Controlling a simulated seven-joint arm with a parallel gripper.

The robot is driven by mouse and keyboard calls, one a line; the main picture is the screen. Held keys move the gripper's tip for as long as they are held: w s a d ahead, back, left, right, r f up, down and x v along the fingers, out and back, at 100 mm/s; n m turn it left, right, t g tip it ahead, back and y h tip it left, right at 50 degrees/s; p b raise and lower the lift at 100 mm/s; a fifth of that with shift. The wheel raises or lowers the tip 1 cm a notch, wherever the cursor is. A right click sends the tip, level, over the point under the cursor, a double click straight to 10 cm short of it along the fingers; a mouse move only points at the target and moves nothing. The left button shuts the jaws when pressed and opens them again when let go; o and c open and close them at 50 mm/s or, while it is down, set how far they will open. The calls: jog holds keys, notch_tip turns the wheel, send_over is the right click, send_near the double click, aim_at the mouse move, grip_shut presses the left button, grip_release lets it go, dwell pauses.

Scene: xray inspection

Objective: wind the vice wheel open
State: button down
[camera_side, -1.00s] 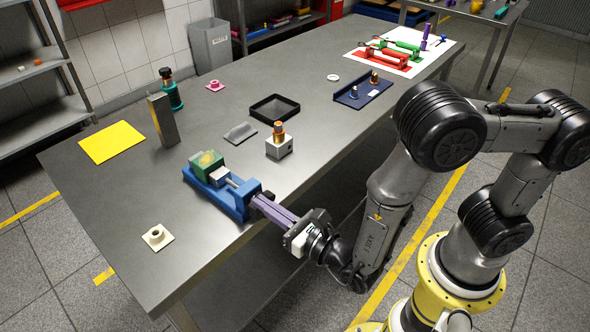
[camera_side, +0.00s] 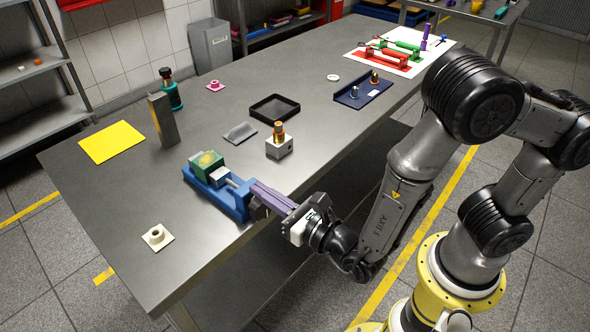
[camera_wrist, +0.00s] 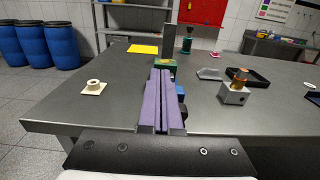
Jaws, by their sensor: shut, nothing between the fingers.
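The blue vice (camera_side: 228,202) lies near the table's front edge, with a green block (camera_side: 207,164) at its far end and a pale metal jaw part (camera_side: 219,177) beside it. A dark piece at the vice's near end, seemingly the wheel (camera_side: 258,209), shows below my fingers; its details are too small to read. My gripper (camera_side: 256,188) has long purple fingers, shut and empty, with the tips at or just above the vice's near end. I cannot tell whether they touch it. In the wrist view the fingers (camera_wrist: 161,75) hide most of the vice.
A white block with a copper-coloured piece (camera_side: 279,147) stands right of the vice. A black tray (camera_side: 274,107) and grey wedge (camera_side: 240,132) lie behind. A cream flanged part (camera_side: 157,237) sits at front left. A grey upright plate (camera_side: 162,119) stands farther back.

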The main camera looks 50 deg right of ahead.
aim_at(260, 203)
jog(key=s+d+r, duration=0.2)
jog(key=s+d, duration=0.1)
jog(key=s, duration=0.4)
jog(key=shift+d+f, duration=0.5)
jog(key=shift+f, duration=2.3)
jog(key=w, duration=0.7)
jog(key=shift+a+f, duration=0.15)
jog(key=shift+f, duration=0.15)
jog(key=shift+a, duration=0.2)
jog(key=shift+a+r, duration=0.2)
jog(key=shift+a, duration=0.5)
jog(key=shift+a, duration=0.3)
